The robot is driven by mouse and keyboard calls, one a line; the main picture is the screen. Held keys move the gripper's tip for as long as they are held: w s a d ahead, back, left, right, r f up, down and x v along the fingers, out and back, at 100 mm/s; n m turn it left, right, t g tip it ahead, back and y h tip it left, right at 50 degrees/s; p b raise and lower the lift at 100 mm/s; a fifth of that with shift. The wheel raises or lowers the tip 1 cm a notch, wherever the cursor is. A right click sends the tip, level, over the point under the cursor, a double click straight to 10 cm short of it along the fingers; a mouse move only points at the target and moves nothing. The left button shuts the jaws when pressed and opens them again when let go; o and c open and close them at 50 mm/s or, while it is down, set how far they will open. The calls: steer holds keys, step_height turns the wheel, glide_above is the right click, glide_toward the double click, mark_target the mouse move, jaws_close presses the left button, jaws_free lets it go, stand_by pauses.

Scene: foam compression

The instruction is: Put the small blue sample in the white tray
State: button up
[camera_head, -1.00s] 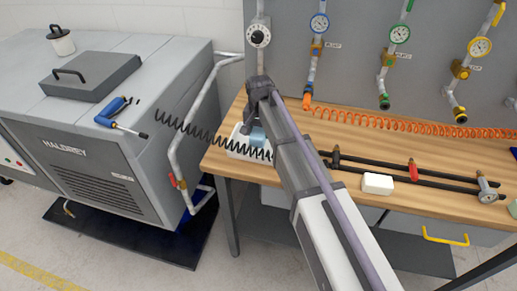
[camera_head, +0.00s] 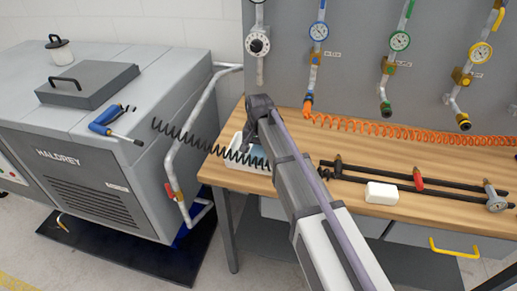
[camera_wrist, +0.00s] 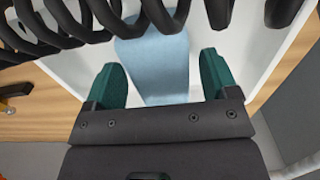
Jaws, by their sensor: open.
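The small blue sample (camera_wrist: 163,72) is a pale blue block. In the wrist view it lies over the white floor of the white tray (camera_wrist: 62,62), and appears to rest in it. My gripper (camera_wrist: 161,78) is open, its green fingers on either side of the sample with gaps showing. In the head view the tray (camera_head: 236,178) sits at the table's left end. The sample (camera_head: 257,152) shows only partly there, beside my arm. My fingers are hidden in that view. The sample's far end is hidden by a black coil in the wrist view.
The black coiled hose (camera_head: 190,138) crosses over the tray. A white block (camera_head: 381,193) and dark rods (camera_head: 430,182) lie on the wooden table (camera_head: 335,203) to the right. An orange coiled hose (camera_head: 400,131) runs along the back. A grey machine (camera_head: 95,150) stands left.

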mark_target(260, 148)
step_height(260, 148, up, 12)
steer(key=p, duration=1.2)
steer(key=shift+r, duration=0.2)
steer(key=s+d+f+n+b, duration=0.1)
steer(key=s+d+f+n, duration=0.1)
steer(key=s+d, duration=1.7)
steer(key=s, duration=0.2)
steer(key=shift+s+d+b, duration=0.35)
steer(key=shift+s+b, duration=0.05)
steer(key=shift+f, duration=0.1)
